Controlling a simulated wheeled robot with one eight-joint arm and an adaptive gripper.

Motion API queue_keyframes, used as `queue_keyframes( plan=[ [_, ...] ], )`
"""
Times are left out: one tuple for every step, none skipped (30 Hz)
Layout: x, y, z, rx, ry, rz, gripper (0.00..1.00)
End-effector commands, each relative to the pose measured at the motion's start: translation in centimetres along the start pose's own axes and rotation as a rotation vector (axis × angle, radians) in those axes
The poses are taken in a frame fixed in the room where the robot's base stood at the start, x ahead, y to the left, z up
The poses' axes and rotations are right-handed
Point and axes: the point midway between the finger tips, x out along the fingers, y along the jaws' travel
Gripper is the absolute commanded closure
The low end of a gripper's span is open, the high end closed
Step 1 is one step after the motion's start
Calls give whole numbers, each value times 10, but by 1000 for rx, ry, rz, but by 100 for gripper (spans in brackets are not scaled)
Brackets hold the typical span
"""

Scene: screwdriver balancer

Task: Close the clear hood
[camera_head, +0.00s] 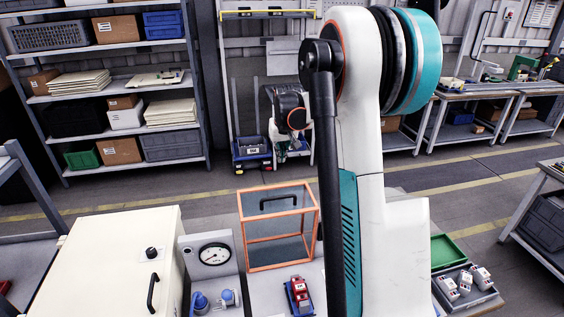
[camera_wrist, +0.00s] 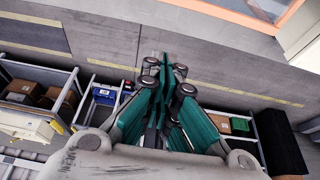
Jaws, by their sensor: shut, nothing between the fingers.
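The clear hood (camera_head: 281,241) is a see-through box with an orange frame and a black handle (camera_head: 279,202) on its upper panel. It stands on the bench in the lower middle of the head view. I cannot tell surely whether it is open. An orange-edged corner, likely the hood, shows at the top right of the wrist view (camera_wrist: 262,12). My gripper (camera_wrist: 168,70) has its teal fingers together, empty and apart from the hood. In the head view, my arm's wrist end shows beyond and above the hood; the fingertips are hard to make out.
A cream cabinet (camera_head: 105,262) and a pressure gauge (camera_head: 214,254) stand left of the hood. A red and blue device (camera_head: 299,296) sits in front. My arm blocks the view on the right, where a green tray (camera_head: 449,249) shows. Open floor lies behind the bench.

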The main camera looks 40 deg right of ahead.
Motion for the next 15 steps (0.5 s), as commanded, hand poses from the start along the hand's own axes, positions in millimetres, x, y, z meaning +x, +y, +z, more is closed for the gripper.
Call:
queue_keyframes(
  plan=[
    [7,0,0,0,0,0,100],
    [12,0,0,0,0,0,100],
    [18,0,0,0,0,0,100],
    [23,0,1,0,0,0,100],
    [29,0,1,0,0,0,100],
    [37,0,0,-1,0,0,100],
    [42,0,1,-1,0,0,100],
    [48,0,1,-1,0,0,100],
    [55,0,1,-1,0,0,100],
    [60,0,1,-1,0,0,100],
    [65,0,0,-1,0,0,100],
    [71,0,1,-1,0,0,100],
    [76,0,1,-1,0,0,100],
    [81,0,1,-1,0,0,100],
    [86,0,1,-1,0,0,100]
  ],
)
